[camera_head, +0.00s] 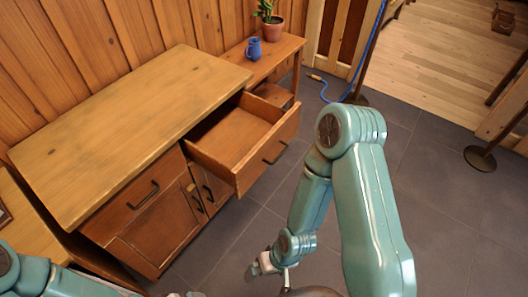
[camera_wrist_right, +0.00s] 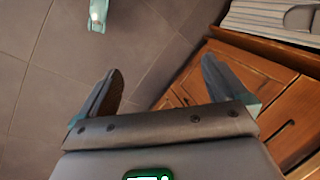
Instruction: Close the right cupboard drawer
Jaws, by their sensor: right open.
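The wooden cupboard (camera_head: 150,112) stands against the plank wall. Its right drawer (camera_head: 262,146) is pulled well out, looks empty, and has a dark handle (camera_head: 275,153) on its front. The left drawer (camera_head: 135,205) is shut. My right gripper (camera_head: 263,265) is low in front of the cupboard, to the right of its doors and apart from the drawer. In the right wrist view my right gripper (camera_wrist_right: 160,72) is open, with nothing between its fingers but floor and some cupboard front (camera_wrist_right: 240,85) beyond. My left arm enters at the bottom left; its gripper is barely visible at the bottom edge.
A side table (camera_head: 280,52) beyond the cupboard carries a blue jug (camera_head: 254,48) and a potted plant (camera_head: 272,25).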

